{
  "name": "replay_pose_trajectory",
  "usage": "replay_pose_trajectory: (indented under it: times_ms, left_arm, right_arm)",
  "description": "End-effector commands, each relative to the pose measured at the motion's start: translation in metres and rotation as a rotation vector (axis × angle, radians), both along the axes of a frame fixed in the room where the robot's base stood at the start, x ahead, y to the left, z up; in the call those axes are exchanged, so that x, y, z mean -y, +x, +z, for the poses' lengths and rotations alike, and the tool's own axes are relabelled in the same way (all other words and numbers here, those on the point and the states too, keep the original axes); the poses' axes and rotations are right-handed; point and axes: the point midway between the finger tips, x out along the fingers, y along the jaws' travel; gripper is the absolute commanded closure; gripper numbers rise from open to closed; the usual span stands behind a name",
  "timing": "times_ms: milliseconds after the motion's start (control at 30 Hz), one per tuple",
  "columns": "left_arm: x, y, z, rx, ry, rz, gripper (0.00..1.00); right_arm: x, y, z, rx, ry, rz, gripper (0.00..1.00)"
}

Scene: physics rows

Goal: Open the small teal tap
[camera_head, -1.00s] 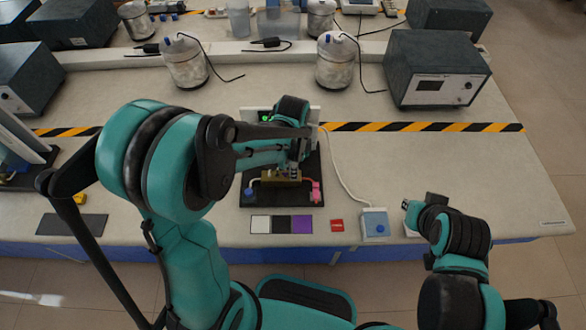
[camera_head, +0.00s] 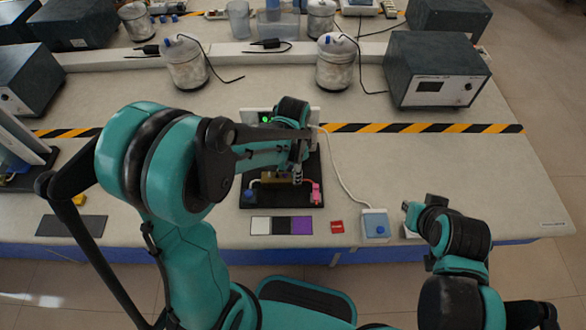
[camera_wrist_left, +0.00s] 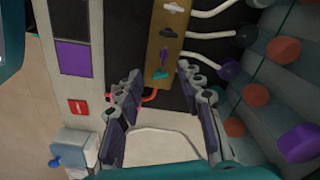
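The small teal tap (camera_wrist_left: 160,74) sits at the lower end of a brass manifold (camera_wrist_left: 162,35) in the left wrist view, beside a purple tap (camera_wrist_left: 164,55). My left gripper (camera_wrist_left: 161,84) is open, with one finger on each side of the teal tap's end of the manifold. I cannot tell whether a finger touches the tap. In the head view my left gripper (camera_head: 299,153) is over the dark board, just behind the brass manifold (camera_head: 276,178); the teal tap cannot be made out there. My right gripper (camera_head: 424,204) is low at the table's front right, its fingers unclear.
White, black and purple patches (camera_head: 281,226) lie in front of the board. A red label (camera_head: 337,226) and a box with a blue button (camera_head: 375,224) are to the right. A pink fitting (camera_head: 316,193) and hoses leave the manifold.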

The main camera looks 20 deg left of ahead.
Motion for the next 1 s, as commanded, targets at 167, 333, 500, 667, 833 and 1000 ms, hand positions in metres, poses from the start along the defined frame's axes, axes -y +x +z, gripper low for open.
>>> replay_pose_trajectory:
  times_ms: [167, 333, 500, 667, 833, 1000]
  left_arm:
    - [0.000, 0.000, 0.013, 0.000, 0.000, 0.000, 0.62]
    - [0.000, 0.000, 0.047, 0.000, 0.000, 0.000, 0.62]
    - [0.000, 0.000, 0.083, 0.000, 0.000, 0.000, 0.62]
    - [0.000, 0.000, 0.108, 0.000, 0.000, 0.000, 0.62]
    - [0.000, 0.000, 0.119, 0.000, 0.000, 0.000, 0.62]
    - [0.000, 0.000, 0.120, 0.000, 0.000, 0.000, 0.62]
  right_arm:
    - [0.000, 0.000, 0.000, 0.000, 0.000, 0.000, 0.89]
    - [0.000, 0.000, 0.000, 0.000, 0.000, 0.000, 0.89]
    - [0.000, 0.000, 0.000, 0.000, 0.000, 0.000, 0.89]
    - [0.000, 0.000, 0.000, 0.000, 0.000, 0.000, 0.89]
    - [0.000, 0.000, 0.000, 0.000, 0.000, 0.000, 0.89]
    - [0.000, 0.000, 0.000, 0.000, 0.000, 0.000, 0.89]
